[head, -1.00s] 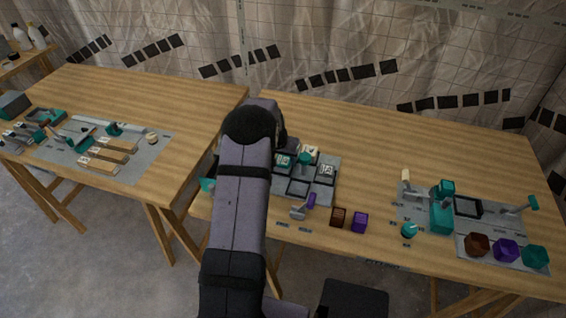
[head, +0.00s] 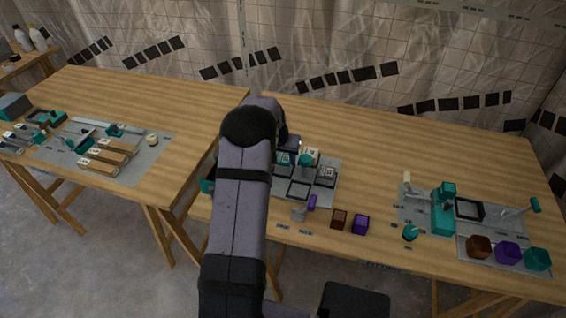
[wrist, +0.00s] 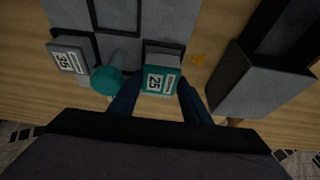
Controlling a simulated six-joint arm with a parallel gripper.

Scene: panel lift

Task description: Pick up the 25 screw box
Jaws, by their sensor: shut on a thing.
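The 25 screw box (wrist: 159,80) is a small teal box with a white label reading "25". In the wrist view it sits between the two dark blue fingers of my gripper (wrist: 160,97), which is shut on it. In the head view a teal box with a white label (head: 284,160), apparently the same one, shows just right of my arm. My gripper's fingertips are not clear there. I cannot tell whether the box is clear of its place.
A grey box labelled "35" (wrist: 70,58) and a round teal knob (wrist: 106,80) are close beside it. A large grey block (wrist: 258,85) stands on the other side. Brown (head: 339,219) and purple (head: 360,224) bins stand near the table's front edge.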

